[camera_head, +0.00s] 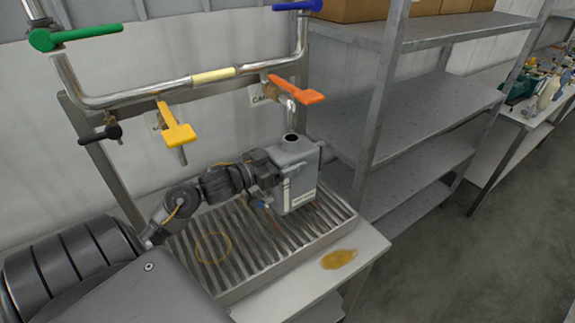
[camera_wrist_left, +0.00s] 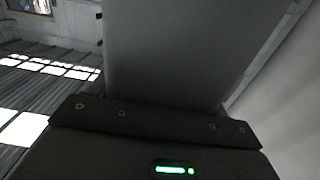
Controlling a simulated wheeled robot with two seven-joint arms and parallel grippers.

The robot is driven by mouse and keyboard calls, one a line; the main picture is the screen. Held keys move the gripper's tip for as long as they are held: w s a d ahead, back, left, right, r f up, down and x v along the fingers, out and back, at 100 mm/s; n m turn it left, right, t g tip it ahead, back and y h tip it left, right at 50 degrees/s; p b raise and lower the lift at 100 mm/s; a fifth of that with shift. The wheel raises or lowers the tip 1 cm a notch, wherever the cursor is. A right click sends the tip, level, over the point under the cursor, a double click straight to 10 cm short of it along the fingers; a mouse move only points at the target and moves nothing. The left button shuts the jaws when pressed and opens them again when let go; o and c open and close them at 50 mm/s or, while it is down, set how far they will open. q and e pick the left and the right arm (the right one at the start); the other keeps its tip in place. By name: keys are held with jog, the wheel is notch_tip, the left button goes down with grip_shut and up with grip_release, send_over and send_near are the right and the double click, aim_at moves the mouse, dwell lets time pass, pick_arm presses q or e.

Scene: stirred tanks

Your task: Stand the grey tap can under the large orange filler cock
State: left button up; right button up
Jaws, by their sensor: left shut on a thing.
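The grey tap can (camera_head: 298,184) is upright over the right part of the slatted drip tray, its round neck at the top. I cannot tell whether its base touches the slats. The large orange filler cock (camera_head: 300,95) is on the wall pipe above it; its metal spout appears just above the can's neck in the head view. My left gripper (camera_head: 268,172) is shut on the can from its left side; its fingertips are partly hidden. In the left wrist view a grey face of the can (camera_wrist_left: 185,50) fills the upper middle. My right gripper is not in view.
The slatted drip tray (camera_head: 240,268) has free room left of the can. A yellow cock (camera_head: 177,130), a small black cock (camera_head: 102,133), a green lever (camera_head: 75,35) and a blue lever (camera_head: 298,5) are on the pipes. Metal shelving (camera_head: 425,115) stands close on the right.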

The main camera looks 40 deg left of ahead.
pick_arm(q)
notch_tip(320, 180, down, 3)
jog(key=shift+f+p, duration=0.2)
jog(key=shift+p, duration=0.2)
jog(key=shift+f, duration=0.15)
jog(key=o, duration=1.7)
jog(key=shift+b+v, duration=1.45)
jog(key=shift+v, duration=4.5)
